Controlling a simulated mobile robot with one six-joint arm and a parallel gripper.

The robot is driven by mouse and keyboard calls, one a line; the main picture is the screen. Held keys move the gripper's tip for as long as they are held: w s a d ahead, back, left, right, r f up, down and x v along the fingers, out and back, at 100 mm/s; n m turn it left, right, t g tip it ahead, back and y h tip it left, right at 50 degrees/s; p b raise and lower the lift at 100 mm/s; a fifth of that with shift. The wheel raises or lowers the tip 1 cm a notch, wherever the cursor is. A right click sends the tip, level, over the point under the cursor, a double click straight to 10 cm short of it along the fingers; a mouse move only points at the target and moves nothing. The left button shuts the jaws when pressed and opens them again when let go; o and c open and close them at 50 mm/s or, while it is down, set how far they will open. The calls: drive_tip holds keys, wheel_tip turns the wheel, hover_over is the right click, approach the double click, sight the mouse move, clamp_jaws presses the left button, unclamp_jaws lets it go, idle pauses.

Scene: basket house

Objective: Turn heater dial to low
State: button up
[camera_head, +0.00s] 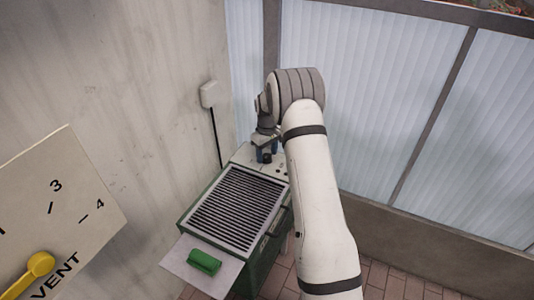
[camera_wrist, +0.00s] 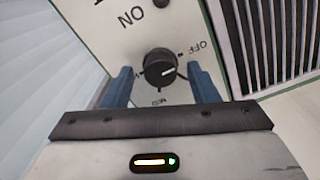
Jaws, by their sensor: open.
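The heater (camera_head: 188,222) is a green box with a dark slatted grille, standing against the wall. Its pale control panel (camera_wrist: 115,30) shows upside down in the wrist view. A round black dial (camera_wrist: 160,68) with a white pointer line sits on the panel. OFF is printed to the right of the dial, and MED below it; a label at its left is partly hidden by a finger. The pointer line points to the right. My gripper (camera_wrist: 162,88) is open, its blue fingers on either side of the dial. I cannot tell whether they touch it. My gripper (camera_head: 267,156) is above the heater's far end in the head view.
A dark knob or light (camera_wrist: 162,2) sits near ON on the panel. A green handle (camera_head: 204,262) lies on the pale front plate. A VENT board with a yellow lever (camera_head: 38,265) is at the lower left. Ribbed panels (camera_head: 370,90) stand behind my arm. A wall box (camera_head: 209,94) has a cable.

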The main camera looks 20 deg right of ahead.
drive_tip(key=shift+f, duration=0.15)
drive_tip(key=shift+c, duration=0.3)
drive_tip(key=c, duration=0.9)
drive_tip(key=shift+m, duration=0.3)
drive_tip(key=m+b, duration=0.1)
drive_tip(key=m, duration=0.4)
drive_tip(key=shift+b, duration=0.4)
drive_tip(key=m, duration=0.6)
drive_tip(key=shift+b, duration=0.4)
